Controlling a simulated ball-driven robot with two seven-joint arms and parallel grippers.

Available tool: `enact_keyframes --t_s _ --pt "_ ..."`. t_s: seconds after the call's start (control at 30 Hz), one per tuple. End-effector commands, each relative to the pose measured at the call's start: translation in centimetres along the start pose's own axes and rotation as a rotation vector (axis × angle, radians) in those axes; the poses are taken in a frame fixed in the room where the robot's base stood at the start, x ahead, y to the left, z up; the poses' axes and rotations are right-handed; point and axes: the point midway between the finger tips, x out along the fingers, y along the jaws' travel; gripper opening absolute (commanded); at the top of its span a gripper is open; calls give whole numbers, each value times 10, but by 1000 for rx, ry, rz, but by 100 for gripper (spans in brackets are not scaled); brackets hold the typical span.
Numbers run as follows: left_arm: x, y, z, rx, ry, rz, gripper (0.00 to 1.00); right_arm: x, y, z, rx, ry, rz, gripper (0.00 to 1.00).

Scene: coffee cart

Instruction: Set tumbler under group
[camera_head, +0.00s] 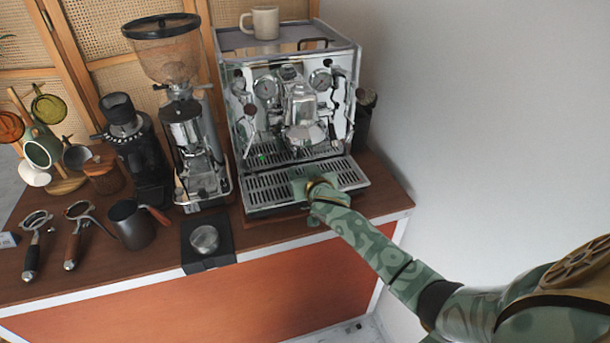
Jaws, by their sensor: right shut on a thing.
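The espresso machine (291,90) stands at the back right of the cart, with its chrome group (303,132) at the front above a slotted drip tray (268,188). My right gripper (305,184) is at the front part of the drip tray, below and in front of the group. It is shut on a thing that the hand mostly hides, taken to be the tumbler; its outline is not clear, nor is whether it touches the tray. My left gripper is not in view.
A grinder (180,110) stands left of the machine. A black mat (215,262) holds a round metal piece (204,239). A dark pitcher (131,226) and two portafilters (75,235) lie further left. A cup (265,22) sits on the machine. A wall is close at right.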

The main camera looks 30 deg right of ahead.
Motion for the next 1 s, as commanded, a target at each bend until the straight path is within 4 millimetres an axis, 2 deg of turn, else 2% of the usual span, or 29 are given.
enact_keyframes --t_s 0.73,0.77,0.83,1.0 --pt "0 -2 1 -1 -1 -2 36 0 0 6 -1 1 -7 22" --pt "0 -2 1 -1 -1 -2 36 0 0 6 -1 1 -7 51" --pt "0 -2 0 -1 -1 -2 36 0 0 6 -1 1 -7 70" --pt "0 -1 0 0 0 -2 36 0 0 6 -1 1 -7 71"
